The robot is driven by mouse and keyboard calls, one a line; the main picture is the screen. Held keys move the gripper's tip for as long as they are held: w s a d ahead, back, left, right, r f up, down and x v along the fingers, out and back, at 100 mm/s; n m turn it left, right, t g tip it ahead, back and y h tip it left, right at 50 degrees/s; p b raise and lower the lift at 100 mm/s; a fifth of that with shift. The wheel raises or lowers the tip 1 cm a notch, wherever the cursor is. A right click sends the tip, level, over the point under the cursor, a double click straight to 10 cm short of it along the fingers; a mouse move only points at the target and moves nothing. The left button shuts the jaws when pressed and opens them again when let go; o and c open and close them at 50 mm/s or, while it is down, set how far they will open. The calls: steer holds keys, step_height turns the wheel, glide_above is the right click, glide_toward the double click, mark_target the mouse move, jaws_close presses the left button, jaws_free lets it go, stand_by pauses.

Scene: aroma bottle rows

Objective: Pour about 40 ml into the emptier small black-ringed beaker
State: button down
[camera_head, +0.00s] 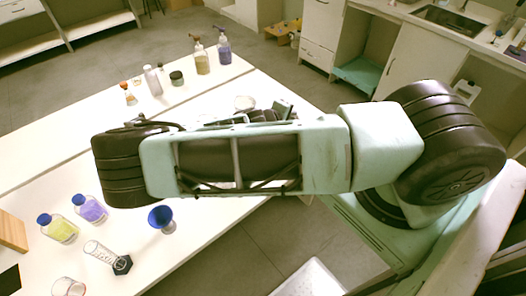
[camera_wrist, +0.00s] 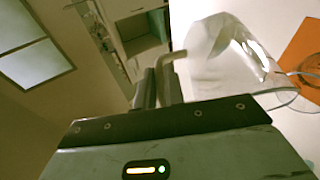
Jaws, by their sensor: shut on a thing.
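My gripper (camera_wrist: 165,85) shows in the wrist view, shut on a clear glass vessel (camera_wrist: 225,65) that looks like a beaker. The vessel appears tilted in this view, and I cannot tell its liquid level. In the head view my arm hides the gripper. A clear glass rim (camera_head: 245,102) shows just beyond the arm; I cannot tell whether it is the held vessel. A clear beaker (camera_head: 68,287) stands at the lower left table edge, partly cut off. I cannot make out a black ring on any beaker.
A dark jar (camera_head: 177,78) and several bottles stand farther back. An orange surface (camera_wrist: 303,52) shows at right.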

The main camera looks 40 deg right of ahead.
steer(key=shift+w+a+r+n+h+b, duration=0.15)
steer(key=shift+a+r+h+b, duration=0.25)
steer(key=shift+a+h, duration=0.15)
steer(key=shift+w+a+r+n+h+b, duration=0.15)
steer(key=shift+a+r+h+b, duration=0.15)
steer(key=shift+a+h+b, duration=0.15)
stand_by(0.7)
steer(key=shift+s+r, duration=0.1)
steer(key=shift+s+d, duration=0.15)
steer(key=shift+d, duration=0.25)
stand_by(0.4)
steer(key=shift+a+r+n+h+b, duration=0.35)
steer(key=shift+a+h+b, duration=0.15)
steer(key=shift+h+b, duration=0.2)
stand_by(1.3)
